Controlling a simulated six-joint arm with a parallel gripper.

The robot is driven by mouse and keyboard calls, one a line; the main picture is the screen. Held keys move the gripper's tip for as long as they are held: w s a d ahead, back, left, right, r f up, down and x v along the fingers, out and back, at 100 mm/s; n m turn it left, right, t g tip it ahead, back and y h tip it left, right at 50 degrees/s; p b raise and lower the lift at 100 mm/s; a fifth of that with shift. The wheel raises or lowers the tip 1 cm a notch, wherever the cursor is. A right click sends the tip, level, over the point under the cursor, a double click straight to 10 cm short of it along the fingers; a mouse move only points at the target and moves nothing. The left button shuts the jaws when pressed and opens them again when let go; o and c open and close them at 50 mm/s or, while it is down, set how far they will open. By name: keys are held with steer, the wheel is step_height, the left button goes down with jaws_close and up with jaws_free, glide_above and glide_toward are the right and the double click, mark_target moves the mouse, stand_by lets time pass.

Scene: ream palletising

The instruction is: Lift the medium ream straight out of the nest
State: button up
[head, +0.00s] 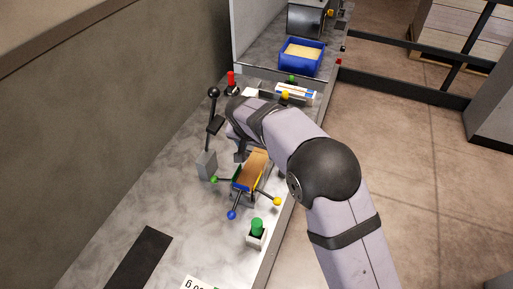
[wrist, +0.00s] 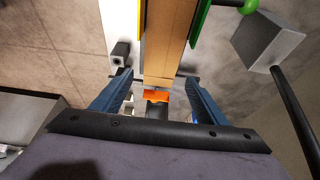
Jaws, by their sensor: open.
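The medium ream, a brown-wrapped block (head: 256,163), sits in the nest among yellow, blue and green side pieces. In the wrist view the ream (wrist: 168,38) runs down from the top edge towards the fingertips. The nest shows there as a green side plate (wrist: 201,20) beside the ream. My gripper (wrist: 158,78) is open, its blue fingers at either side of the ream's near end. Whether either finger touches it I cannot tell. In the head view my arm hides the gripper. An orange piece (wrist: 156,96) shows between the fingers.
Handles with green (head: 214,180), blue (head: 232,215) and yellow (head: 277,201) knobs stick out around the nest. A grey block (head: 207,165) and a black-knobbed lever (head: 213,93) stand left. A green button (head: 257,226) stands in front. A blue bin (head: 301,57) is at the back.

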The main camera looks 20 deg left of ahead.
mark_target(260, 154)
steer(key=shift+p+x, duration=1.05)
steer(key=shift+x, duration=2.35)
steer(key=c, duration=1.3)
steer(key=shift+o, duration=0.2)
steer(key=shift+r, duration=0.15)
steer(key=shift+r, duration=0.2)
steer(key=shift+r+p, duration=1.15)
steer(key=shift+r, duration=1.1)
steer(key=shift+r, duration=0.2)
steer(key=shift+r+p, duration=1.3)
steer(key=shift+r, duration=1.05)
